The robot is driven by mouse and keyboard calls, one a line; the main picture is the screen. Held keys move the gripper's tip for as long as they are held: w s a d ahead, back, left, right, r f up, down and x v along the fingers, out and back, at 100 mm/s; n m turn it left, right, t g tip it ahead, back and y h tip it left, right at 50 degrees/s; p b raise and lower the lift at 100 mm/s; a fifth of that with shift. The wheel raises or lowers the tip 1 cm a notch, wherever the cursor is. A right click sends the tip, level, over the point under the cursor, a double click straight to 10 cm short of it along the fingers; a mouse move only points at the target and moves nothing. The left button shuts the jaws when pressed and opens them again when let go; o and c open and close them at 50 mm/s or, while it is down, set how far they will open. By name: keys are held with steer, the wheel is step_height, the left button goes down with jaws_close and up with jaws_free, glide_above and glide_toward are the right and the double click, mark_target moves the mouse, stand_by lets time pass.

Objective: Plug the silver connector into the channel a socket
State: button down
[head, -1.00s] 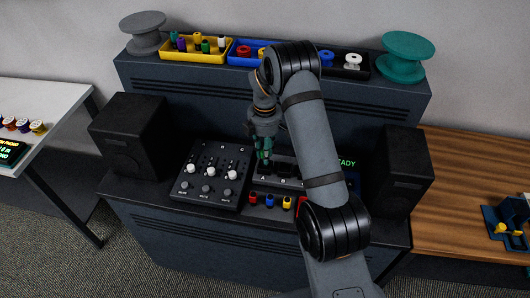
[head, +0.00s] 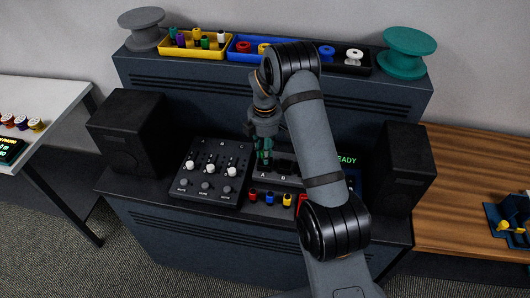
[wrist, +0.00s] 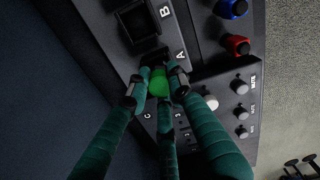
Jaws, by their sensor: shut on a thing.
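My gripper (head: 264,158) has teal fingers and points down at the left end of the socket panel (head: 283,181). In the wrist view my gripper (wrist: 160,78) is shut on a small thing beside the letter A. I take this for the silver connector, but the fingers hide most of it and no silver body shows clearly. A bright green patch (wrist: 158,83) shows between the fingers; I cannot tell whether it is part of the held thing. The channel A socket is hidden under the fingertips, so I cannot tell how deep the held thing sits. The channel B socket (wrist: 140,22) is dark and empty.
A mixer (head: 210,173) with white knobs stands just left of the panel. Red (head: 253,195), blue (head: 269,197) and yellow (head: 287,200) pieces line the panel's front. Black speakers (head: 127,132) (head: 402,168) flank the desk. Trays and spools (head: 409,52) stand on the shelf behind.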

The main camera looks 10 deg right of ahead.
steer(key=shift+f+b, duration=0.55)
steer(key=shift+f, duration=0.2)
steer(key=c, duration=1.5)
jaws_free()
steer(key=o, duration=0.3)
steer(key=shift+o, duration=1.1)
steer(key=shift+r, duration=0.2)
steer(key=shift+r+p, duration=2.8)
steer(key=shift+r, duration=0.6)
